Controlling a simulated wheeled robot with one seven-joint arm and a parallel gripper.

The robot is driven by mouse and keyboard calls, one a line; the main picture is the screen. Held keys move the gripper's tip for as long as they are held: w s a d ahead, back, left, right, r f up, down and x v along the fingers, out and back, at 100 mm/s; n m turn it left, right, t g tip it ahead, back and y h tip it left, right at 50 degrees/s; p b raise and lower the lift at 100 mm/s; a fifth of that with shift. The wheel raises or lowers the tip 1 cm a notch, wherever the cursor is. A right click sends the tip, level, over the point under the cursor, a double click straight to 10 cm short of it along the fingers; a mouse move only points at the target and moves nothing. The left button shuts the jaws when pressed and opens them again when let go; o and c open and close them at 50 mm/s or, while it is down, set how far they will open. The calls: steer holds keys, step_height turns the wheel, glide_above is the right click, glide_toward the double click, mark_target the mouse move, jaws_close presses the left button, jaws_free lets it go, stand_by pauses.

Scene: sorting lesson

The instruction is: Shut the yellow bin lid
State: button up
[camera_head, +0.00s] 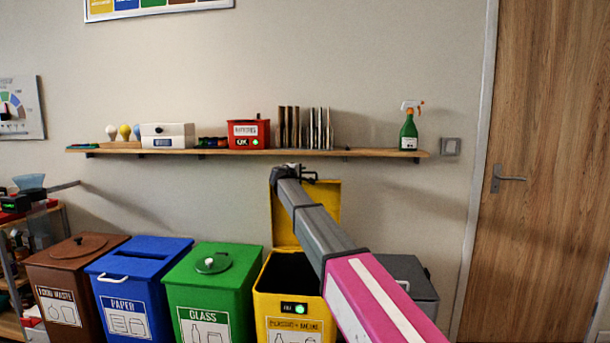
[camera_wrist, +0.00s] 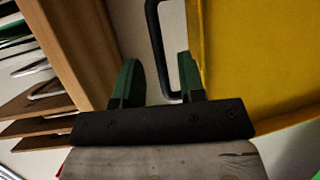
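The yellow bin (camera_head: 262,305) stands in the row of bins with its lid (camera_head: 328,205) raised upright against the wall side, so its dark opening shows. The lid also fills the right of the wrist view (camera_wrist: 255,60). A black handle (camera_wrist: 156,45) is on the lid. My gripper (camera_head: 284,170) is at the upper part of the lid. In the wrist view, my gripper's two green fingers (camera_wrist: 158,78) are apart, and the bar of the handle shows between them with gaps on both sides. Part of the handle is hidden behind the right finger.
A wooden shelf (camera_head: 370,153) with a red box, upright boards and a spray bottle (camera_head: 409,130) runs just above my gripper. Green (camera_head: 235,280), blue (camera_head: 150,270) and brown (camera_head: 60,275) bins stand left, a grey bin (camera_head: 415,285) right. A door (camera_head: 540,200) is far right.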

mark_target(304, 173)
steer(key=x, duration=0.3)
steer(key=shift+w+d, duration=0.15)
steer(key=shift+w, duration=0.2)
jaws_close()
steer(key=s+f+m+t+h, duration=0.15)
steer(key=s+f, duration=0.25)
steer(key=s, duration=0.5)
steer(key=s+f+t+h, duration=0.1)
steer(key=s+f+t, duration=0.15)
steer(key=s, duration=0.65)
steer(key=s+f+m+t+h, duration=0.1)
steer(key=s+f, duration=0.3)
steer(key=s, duration=0.6)
steer(key=shift+m+t+h, duration=0.3)
steer(key=shift+m+h, duration=0.15)
steer(key=shift+m, duration=0.2)
steer(key=shift+s+a+f, duration=0.25)
steer(key=shift+s+f, duration=1.8)
steer(key=shift+f, duration=2.45)
steer(key=shift+s+a+f, duration=0.2)
steer(key=shift+s+f, duration=1.9)
steer(key=shift+f, duration=2.35)
steer(key=shift+s+a+f, duration=0.25)
steer(key=shift+s+f, duration=1.8)
steer(key=shift+f, duration=2.45)
